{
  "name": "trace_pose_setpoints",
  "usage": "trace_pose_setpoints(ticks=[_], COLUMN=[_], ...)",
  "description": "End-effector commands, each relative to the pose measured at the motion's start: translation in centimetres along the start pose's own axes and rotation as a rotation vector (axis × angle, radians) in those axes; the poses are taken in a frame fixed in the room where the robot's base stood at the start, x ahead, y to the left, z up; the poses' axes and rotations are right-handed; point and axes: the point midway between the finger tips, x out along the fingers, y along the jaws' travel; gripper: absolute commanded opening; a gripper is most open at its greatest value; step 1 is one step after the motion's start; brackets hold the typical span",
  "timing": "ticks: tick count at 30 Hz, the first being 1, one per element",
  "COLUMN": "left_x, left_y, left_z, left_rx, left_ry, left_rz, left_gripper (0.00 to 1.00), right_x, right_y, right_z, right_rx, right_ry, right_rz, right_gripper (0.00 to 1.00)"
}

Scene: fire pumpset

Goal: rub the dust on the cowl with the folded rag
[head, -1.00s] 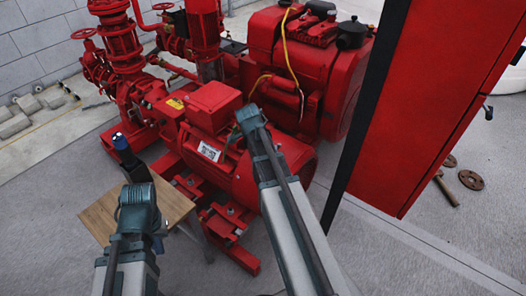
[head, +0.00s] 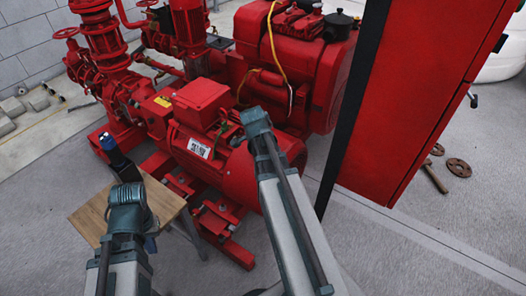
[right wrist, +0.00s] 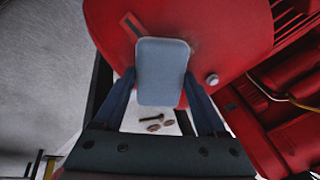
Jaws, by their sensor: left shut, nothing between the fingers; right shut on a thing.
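The cowl (head: 282,160) is the rounded red end of the motor, partly hidden by my right arm in the head view; its red face (right wrist: 205,30) fills the top of the right wrist view. A grey-blue folded rag (right wrist: 163,65) is held by my right gripper (right wrist: 160,92), shut on it. The rag overlaps the cowl there; I cannot tell whether they touch. A dark mark (right wrist: 131,24) shows on the cowl beside the rag; whether it is dust is unclear. In the head view my right gripper is hidden. My left gripper (head: 107,140) is shut and empty, above the small table.
The small wooden-topped table (head: 90,212) stands at the left, below my left arm. A red cabinet (head: 415,110) with a dark edge stands close on the right. Round plates (head: 459,167) and a hammer-like tool (head: 434,177) lie on the floor. Grey floor is clear at lower right.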

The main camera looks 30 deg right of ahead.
Motion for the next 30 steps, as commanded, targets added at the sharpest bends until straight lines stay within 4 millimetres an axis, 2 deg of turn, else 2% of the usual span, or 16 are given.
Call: trace_pose_setpoints(ticks=[4,14,30], left_x=[0.1,-0.1,0.2], left_y=[0.0,0.0,0.0], left_z=[0.0,0.0,0.0], left_rx=[0.000,0.000,0.000], left_ry=[0.000,0.000,0.000], left_rz=[0.000,0.000,0.000], left_gripper=[0.00,0.00,0.00], right_x=[0.1,-0.1,0.2], right_y=[0.7,0.6,-1.9], right_z=[-0.7,-0.7,2.0], right_rx=[0.001,0.000,-0.001], right_ry=[0.000,0.001,0.000], right_rz=[0.001,0.001,0.001], right_gripper=[0.30,0.30,0.30])
